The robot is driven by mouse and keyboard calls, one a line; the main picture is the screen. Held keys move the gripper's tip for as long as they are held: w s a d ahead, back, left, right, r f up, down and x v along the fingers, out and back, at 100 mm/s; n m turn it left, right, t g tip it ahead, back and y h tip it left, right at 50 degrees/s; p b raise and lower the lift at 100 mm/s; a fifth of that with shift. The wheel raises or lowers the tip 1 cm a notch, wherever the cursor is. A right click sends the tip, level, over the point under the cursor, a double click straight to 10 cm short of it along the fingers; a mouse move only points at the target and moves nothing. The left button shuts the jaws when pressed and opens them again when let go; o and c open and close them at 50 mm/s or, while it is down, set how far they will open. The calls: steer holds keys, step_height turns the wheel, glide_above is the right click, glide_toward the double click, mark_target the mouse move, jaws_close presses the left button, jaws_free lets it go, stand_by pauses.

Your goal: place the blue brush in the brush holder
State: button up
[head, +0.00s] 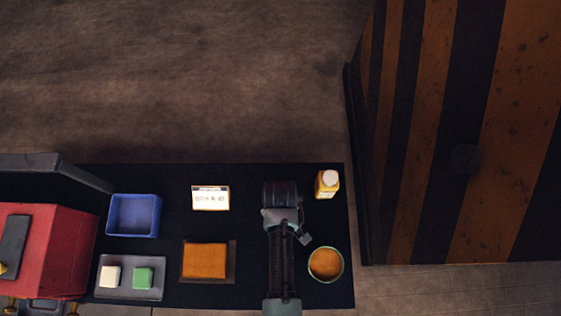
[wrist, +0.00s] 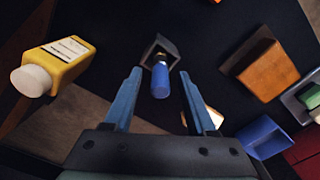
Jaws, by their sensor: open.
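In the wrist view the blue brush (wrist: 160,83) is a short blue cylinder with a gold band at its far end. That end reaches into the mouth of a dark grey brush holder (wrist: 158,47), with the blue handle pointing back towards me. How deep it sits is hidden. My gripper (wrist: 160,72) is open, one finger on each side of the brush, with a clear gap to both. In the head view my arm covers this area, and I cannot make out the brush there.
A yellow bottle (head: 327,184) and a bowl with orange contents (head: 325,264) stand right of my arm. Left are a white card (head: 210,198), an orange block (head: 205,260), a blue bin (head: 134,215) and a grey tray (head: 130,291). A striped wall (head: 430,130) rises at right.

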step_height(320, 180, up, 9)
steer(key=shift+r, duration=0.1)
steer(key=shift+w+r, duration=0.15)
steer(key=shift+r, duration=0.15)
steer(key=w+r+m+t, duration=0.2)
steer(key=w+r+t, duration=0.5)
steer(key=w+r, duration=0.9)
steer(key=w+r+m+t, duration=0.1)
steer(key=w+r+t, duration=0.2)
steer(key=r, duration=0.5)
steer(key=w+r+t, duration=0.3)
steer(key=w+r, duration=0.1)
steer(key=r, duration=0.4)
steer(key=s+r+m+t, duration=0.1)
steer(key=s+r+t, duration=0.15)
steer(key=r, duration=0.75)
steer(key=s+r+m+t, duration=0.1)
steer(key=r+t, duration=0.3)
steer(key=r, duration=0.7)
steer(key=s+r+t, duration=0.2)
steer(key=r+t, duration=0.2)
steer(key=r, duration=0.6)
steer(key=s+r+m+t, duration=0.1)
steer(key=s+r+t, duration=0.3)
steer(key=s+r, duration=0.4)
steer(key=shift+r, duration=0.75)
steer(key=shift+s, duration=0.1)
